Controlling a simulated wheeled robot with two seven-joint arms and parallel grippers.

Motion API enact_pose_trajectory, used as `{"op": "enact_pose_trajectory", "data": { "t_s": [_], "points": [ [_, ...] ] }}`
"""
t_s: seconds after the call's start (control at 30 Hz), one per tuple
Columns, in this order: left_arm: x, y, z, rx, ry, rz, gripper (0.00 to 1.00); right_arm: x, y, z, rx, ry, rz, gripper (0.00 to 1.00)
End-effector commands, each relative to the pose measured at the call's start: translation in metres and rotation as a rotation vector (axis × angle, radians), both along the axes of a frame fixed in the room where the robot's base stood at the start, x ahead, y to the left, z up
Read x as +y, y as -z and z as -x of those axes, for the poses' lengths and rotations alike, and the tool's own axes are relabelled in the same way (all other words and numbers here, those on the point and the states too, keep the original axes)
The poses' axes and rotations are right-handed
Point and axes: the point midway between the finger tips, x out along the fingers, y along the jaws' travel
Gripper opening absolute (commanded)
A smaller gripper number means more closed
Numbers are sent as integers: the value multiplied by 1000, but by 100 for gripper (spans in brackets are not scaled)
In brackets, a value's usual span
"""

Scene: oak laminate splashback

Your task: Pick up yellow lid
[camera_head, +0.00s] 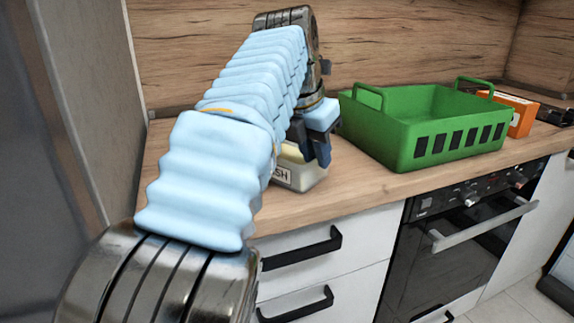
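My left gripper (318,152) points down over the worktop, with dark fingers just above and in front of a pale, yellowish container (304,174) with a label ending in "SH". My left arm hides the container's left part and most of its top. My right gripper is not in view.
A green basket (384,144) with two raised handles stands on the wooden worktop (366,188), right of my gripper. Drawers with black handles and an oven (450,245) are below. A wooden splashback closes the rear.

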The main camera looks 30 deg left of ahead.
Motion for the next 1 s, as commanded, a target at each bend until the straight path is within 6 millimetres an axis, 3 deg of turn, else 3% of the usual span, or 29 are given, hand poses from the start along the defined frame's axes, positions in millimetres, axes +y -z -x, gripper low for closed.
{"op": "enact_pose_trajectory", "data": {
  "t_s": [0.03,0.13,1.0],
  "points": [
    [0,0,0,0,0,0,13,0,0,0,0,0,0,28],
    [0,0,0,0,0,0,0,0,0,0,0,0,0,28],
    [0,-1,0,-1,0,0,0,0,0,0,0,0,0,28]
  ]
}}
